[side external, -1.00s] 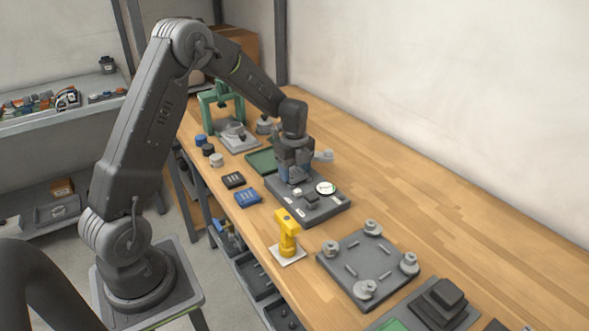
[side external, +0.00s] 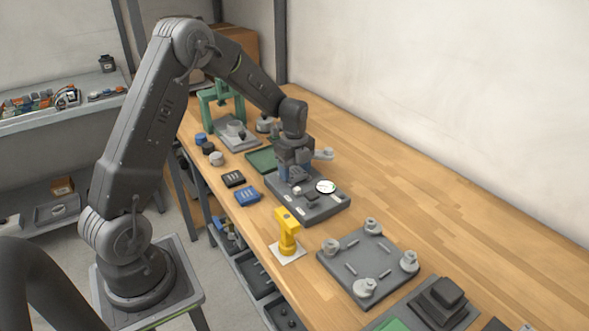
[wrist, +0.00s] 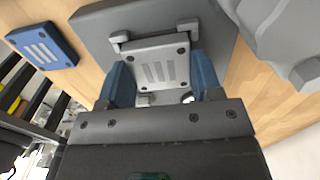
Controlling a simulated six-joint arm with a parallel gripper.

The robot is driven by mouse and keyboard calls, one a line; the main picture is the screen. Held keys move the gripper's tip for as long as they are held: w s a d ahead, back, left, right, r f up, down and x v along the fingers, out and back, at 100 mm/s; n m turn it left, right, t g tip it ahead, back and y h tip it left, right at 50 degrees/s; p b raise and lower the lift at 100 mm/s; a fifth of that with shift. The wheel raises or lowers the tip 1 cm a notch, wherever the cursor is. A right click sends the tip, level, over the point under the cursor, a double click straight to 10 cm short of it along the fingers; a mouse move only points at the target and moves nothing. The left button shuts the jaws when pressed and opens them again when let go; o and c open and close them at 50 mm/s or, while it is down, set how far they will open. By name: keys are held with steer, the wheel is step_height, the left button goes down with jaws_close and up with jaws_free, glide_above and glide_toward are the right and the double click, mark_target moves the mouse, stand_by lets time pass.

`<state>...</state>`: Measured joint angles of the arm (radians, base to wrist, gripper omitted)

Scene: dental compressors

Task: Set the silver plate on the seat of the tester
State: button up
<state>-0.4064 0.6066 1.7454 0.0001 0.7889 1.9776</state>
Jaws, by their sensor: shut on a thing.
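The silver plate (wrist: 156,66), a light grey square with slots and dark corner screws, sits between the two blue fingers of my gripper (wrist: 161,80) in the wrist view. My gripper is shut on it. The plate lies over the grey tester (wrist: 95,24), with its far edge close to two small corner brackets of the seat (wrist: 186,29). I cannot tell whether it rests fully down. In the side view my gripper (side external: 291,177) is low over the back part of the tester (side external: 318,211) and hides the plate. The tester's round white dial (side external: 326,187) stays visible.
A blue slotted plate (side external: 247,196) and a black one (side external: 233,179) lie left of the tester. A yellow stand (side external: 287,233) and a grey fixture with round posts (side external: 368,268) are in front. A green press (side external: 221,105) stands behind. The table's right side is clear.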

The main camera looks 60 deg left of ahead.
stand_by(0.3)
steer(key=o, duration=1.3)
steer(key=shift+r, duration=3.45)
